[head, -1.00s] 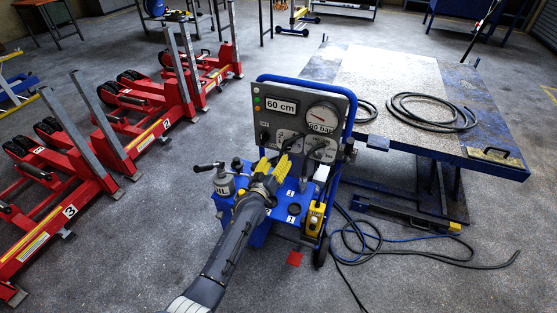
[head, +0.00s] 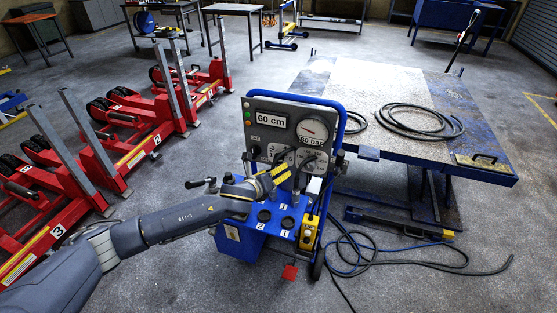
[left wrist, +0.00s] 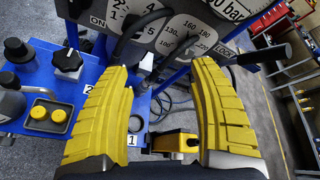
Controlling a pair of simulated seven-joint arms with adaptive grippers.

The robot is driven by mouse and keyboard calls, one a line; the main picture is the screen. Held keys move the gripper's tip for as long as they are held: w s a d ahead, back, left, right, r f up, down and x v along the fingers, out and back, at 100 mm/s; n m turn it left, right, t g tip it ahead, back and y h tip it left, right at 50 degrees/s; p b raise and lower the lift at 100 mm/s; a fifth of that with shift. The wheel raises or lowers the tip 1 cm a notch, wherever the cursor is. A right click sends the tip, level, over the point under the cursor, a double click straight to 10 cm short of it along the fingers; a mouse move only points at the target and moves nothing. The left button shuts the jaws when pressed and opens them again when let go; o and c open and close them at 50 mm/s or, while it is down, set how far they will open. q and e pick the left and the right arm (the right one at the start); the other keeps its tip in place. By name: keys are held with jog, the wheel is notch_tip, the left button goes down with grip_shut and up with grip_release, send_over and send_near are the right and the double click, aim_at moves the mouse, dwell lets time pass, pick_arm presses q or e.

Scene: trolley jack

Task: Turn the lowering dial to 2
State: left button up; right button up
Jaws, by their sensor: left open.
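The control panel (head: 292,128) stands upright on a blue wheeled cart. A numbered dial plate (head: 280,153) is low on the panel, partly hidden by my left gripper (head: 278,178). My right gripper is not in view.
A black-handled lever (left wrist: 265,55) juts out at right. A yellow box (head: 309,231) hangs on the cart. Hoses lie on the floor at right.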

aim_at(278, 160)
pick_arm(q)
jog(key=w+f+m, duration=0.2)
jog(key=w, duration=0.3)
jog(key=w+f+m+y, duration=0.1)
jog(key=w+f+m, duration=0.1)
jog(key=w, duration=0.3)
jog(key=w+d+f+m+t+y, duration=0.1)
jog(key=w+f+m, duration=0.1)
jog(key=w, duration=0.3)
jog(key=shift+w+f, duration=0.1)
jog(key=shift+f, duration=0.3)
jog(key=shift+w+d, duration=0.1)
dwell(0.4)
jog(key=c, duration=1.3)
